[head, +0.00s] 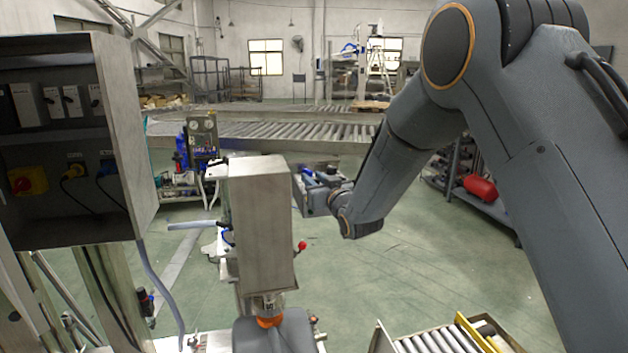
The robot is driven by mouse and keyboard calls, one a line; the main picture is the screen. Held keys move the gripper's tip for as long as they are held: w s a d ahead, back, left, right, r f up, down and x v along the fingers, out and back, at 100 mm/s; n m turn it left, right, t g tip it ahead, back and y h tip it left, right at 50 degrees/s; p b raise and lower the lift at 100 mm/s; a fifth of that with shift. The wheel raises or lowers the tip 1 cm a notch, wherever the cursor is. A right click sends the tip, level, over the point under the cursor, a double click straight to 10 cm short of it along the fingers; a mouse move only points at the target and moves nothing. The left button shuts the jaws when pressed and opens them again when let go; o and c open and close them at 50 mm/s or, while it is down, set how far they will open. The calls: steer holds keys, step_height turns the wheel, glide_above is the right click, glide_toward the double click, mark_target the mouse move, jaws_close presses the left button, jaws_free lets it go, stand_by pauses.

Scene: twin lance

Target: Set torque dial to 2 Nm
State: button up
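I cannot make out a torque dial or any 2 Nm mark in the head view. A tall steel machine housing (262,225) stands in the middle, with its side toward me. A small red ball knob (302,246) sticks out at its right side. My arm comes in from the upper right, and my gripper (316,190) is at its end, just right of the upper housing. Its fingertips are not distinguishable, perhaps hidden by the housing. I cannot tell whether it touches anything or is open or shut.
An open electrical cabinet (140,130) with switches and a red knob (22,184) stands at the left. A short roller conveyor (445,342) is at the lower right. A long roller conveyor (270,130) crosses behind. Green floor (400,270) lies free right of the housing.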

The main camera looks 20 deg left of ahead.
steer(key=shift+w+d+f+n+g+y+b, duration=0.1)
steer(key=shift+n+g+y+b, duration=0.55)
steer(key=shift+b, duration=0.4)
steer(key=shift+n+g+y+b, duration=1.1)
steer(key=shift+n+g+y, duration=0.4)
steer(key=shift+g, duration=0.35)
steer(key=o, duration=1)
steer(key=shift+o, duration=0.2)
steer(key=b+v, duration=0.2)
steer(key=v, duration=0.5)
steer(key=shift+s+d, duration=0.3)
